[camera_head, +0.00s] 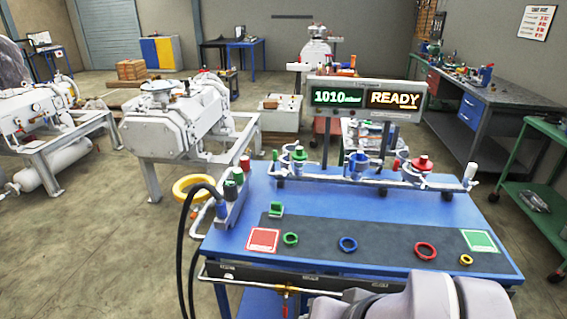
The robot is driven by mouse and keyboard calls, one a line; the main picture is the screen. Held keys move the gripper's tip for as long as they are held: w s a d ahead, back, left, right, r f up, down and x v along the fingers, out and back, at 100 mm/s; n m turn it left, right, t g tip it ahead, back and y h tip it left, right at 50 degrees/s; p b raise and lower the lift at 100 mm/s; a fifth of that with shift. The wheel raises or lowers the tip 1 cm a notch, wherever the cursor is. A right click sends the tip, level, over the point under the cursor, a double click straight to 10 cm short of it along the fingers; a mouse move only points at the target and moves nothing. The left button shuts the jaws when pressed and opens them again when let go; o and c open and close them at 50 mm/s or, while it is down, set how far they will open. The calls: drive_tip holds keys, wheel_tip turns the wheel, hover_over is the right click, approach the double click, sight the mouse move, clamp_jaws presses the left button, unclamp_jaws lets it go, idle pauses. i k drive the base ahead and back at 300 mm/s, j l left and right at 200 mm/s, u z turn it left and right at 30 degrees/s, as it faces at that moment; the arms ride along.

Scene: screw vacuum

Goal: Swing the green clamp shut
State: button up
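Green parts show in several places, and I cannot tell for certain which is the green clamp. A green-topped fitting (299,154) stands at the left of the pipe manifold (330,180) on the blue table; whether a clamp there is open or shut is too small to tell. A small green block-like part (276,209) sits at the back left of the dark mat. A green ring (290,239) lies on the mat beside the red square. My gripper is not in view; only grey rounded links of my arm show at the bottom right.
On the mat (380,262) lie a blue ring (348,244), a red ring (425,251) and a small yellow ring (466,259). A red square (263,240) and green square (479,241) mark its ends. The display (366,98) reads 1010 and READY. Black hoses (182,245) hang at left.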

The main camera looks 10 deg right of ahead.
sight(284, 163)
drive_tip(key=i+j+z, duration=0.35)
drive_tip(key=i, duration=0.25)
drive_tip(key=i+j+z, duration=0.25)
drive_tip(key=i+j, duration=0.15)
drive_tip(key=i, duration=0.1)
